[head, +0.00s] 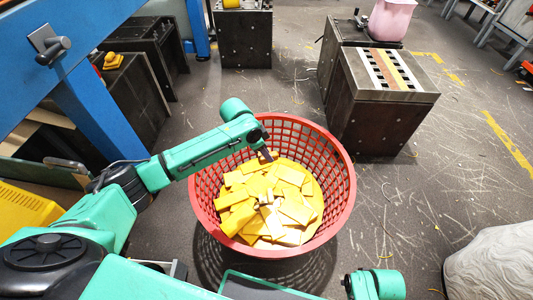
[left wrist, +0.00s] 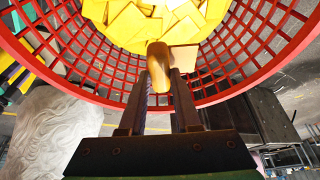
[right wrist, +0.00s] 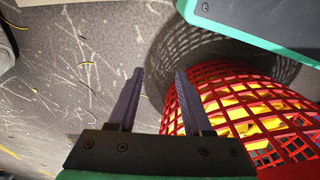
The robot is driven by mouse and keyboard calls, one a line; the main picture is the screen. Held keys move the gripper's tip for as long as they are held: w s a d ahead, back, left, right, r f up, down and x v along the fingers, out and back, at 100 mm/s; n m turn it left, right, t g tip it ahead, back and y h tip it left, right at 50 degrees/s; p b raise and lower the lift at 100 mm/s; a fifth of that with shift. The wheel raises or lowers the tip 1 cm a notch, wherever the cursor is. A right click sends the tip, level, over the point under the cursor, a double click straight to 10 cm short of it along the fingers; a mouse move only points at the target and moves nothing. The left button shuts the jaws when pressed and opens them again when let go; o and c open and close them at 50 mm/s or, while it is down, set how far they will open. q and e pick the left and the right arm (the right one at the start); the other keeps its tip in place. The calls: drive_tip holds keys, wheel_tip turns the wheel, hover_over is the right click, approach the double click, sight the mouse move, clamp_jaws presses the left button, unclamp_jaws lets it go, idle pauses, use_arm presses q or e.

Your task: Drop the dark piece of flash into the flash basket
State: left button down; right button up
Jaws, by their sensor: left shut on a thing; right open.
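The flash basket (head: 343,212) is a round red mesh basket on the floor, filled with flat yellow pieces. My left gripper (head: 266,152) is over the basket, inside the outline of its rim in the head view. It is shut on the dark piece of flash (left wrist: 158,62), an elongated brownish-yellow piece standing up between the fingers in the left wrist view. Yellow pieces lie beyond it there; the gap between them is hard to judge. My right gripper (right wrist: 160,72) is open and empty, outside the basket; the basket's red mesh (right wrist: 262,90) shows to its right.
A dark block with a striped top (head: 385,75) stands behind the basket to the right. A pale wrapped bulk (head: 495,265) is at the lower right. Blue framework (head: 90,105) and dark boxes (head: 135,90) stand at the left.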

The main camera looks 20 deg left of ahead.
use_arm(q)
drive_tip(key=shift+f+b, duration=0.9)
drive_tip(key=shift+b, duration=0.05)
drive_tip(key=c, duration=0.5)
unclamp_jaws()
drive_tip(key=shift+c, duration=0.2)
use_arm(e)
wheel_tip(320, 180, up, 6)
drive_tip(key=w+a, duration=0.1)
drive_tip(key=shift+w, duration=0.1)
use_arm(q)
drive_tip(key=shift+a+r, duration=0.15)
drive_tip(key=shift+r, duration=0.25)
drive_tip(key=p+v, duration=0.4)
drive_tip(key=v, duration=0.9)
drive_tip(key=shift+s+r, duration=0.2)
drive_tip(key=shift+r, duration=0.1)
use_arm(e)
drive_tip(key=s+d+f, duration=0.2)
drive_tip(key=s+f, duration=0.1)
drive_tip(key=f, duration=0.7)
drive_tip(key=shift+s+d, duration=0.15)
drive_tip(key=shift+s, duration=0.05)
use_arm(q)
drive_tip(key=shift+a, duration=0.1)
use_arm(e)
drive_tip(key=shift+s, duration=0.1)
